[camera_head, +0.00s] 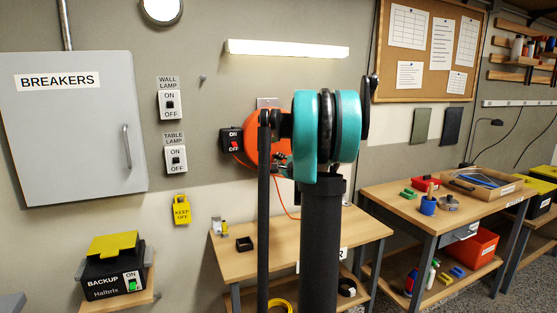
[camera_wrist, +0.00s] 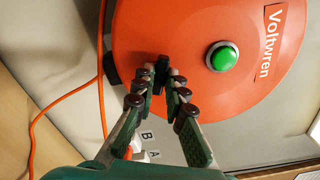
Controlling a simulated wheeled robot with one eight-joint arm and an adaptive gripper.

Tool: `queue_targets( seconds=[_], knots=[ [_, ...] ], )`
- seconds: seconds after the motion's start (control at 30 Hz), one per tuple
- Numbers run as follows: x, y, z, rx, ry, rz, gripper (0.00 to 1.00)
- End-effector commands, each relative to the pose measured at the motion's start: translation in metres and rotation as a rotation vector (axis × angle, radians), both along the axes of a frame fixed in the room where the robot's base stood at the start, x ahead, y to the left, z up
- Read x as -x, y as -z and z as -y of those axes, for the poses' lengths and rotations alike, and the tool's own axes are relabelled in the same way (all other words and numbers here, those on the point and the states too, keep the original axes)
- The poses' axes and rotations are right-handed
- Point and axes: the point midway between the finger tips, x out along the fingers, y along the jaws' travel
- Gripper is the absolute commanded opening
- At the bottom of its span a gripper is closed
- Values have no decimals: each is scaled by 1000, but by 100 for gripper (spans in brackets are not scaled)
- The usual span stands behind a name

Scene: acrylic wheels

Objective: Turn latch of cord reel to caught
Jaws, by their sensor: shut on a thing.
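The orange cord reel (camera_head: 252,148) hangs on the wall, partly hidden behind my arm in the head view. In the wrist view its orange face (camera_wrist: 190,25) fills the upper middle, with a green round button and the name Voltwren. A small black latch (camera_wrist: 162,68) stands out near the reel's lower edge. My gripper (camera_wrist: 160,82) is shut on this latch, its fingertips on either side. The gripper also shows small in the head view (camera_head: 283,164), in front of the reel. I cannot tell the latch's exact turn angle, and no caught mark is readable.
An orange cord (camera_wrist: 65,98) runs down from the reel. Small A and B labels (camera_wrist: 150,144) sit below the reel, beside my fingers. A black switch box (camera_head: 231,141) is left of the reel. A wooden table (camera_head: 240,262) stands below.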

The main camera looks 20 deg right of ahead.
Motion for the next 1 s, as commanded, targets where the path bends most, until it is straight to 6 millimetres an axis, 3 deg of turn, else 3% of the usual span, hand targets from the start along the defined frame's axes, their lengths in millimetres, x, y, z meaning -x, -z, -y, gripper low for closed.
queue_targets(
  seconds=[0.3, 0.73, 1.0],
  knots=[
    [1, 1, 0, -327, 0, -12, 0],
    [1, 1, 0, -397, 0, -14, 0],
    [1, 1, 0, -690, 0, -24, 0]
  ],
)
